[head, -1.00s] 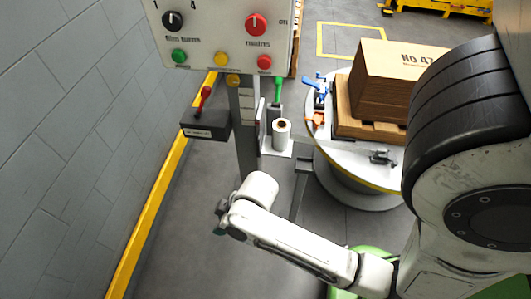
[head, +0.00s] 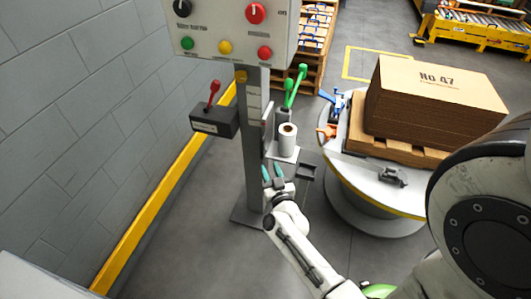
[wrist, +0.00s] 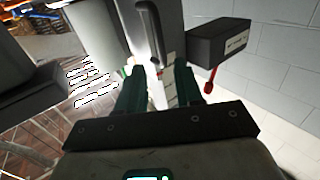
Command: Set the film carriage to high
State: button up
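The film carriage is not labelled in these views. On the grey post (head: 252,150) a white bracket (head: 285,155) carries an upright white roll (head: 288,140), which I take to be the film carriage.
A control panel (head: 232,32) with knobs and coloured buttons tops the post. A dark box (head: 214,121) with a red lever (head: 213,92) is on its left; both also show in the wrist view. A turntable (head: 375,190) bearing cartons (head: 432,105) stands right. Open floor lies in front.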

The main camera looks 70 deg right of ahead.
aim_at(262, 150)
jog(key=b+x, duration=0.2)
jog(key=x, duration=0.8)
jog(key=shift+w+d, duration=0.25)
grip_shut()
jog(key=shift+r, duration=0.1)
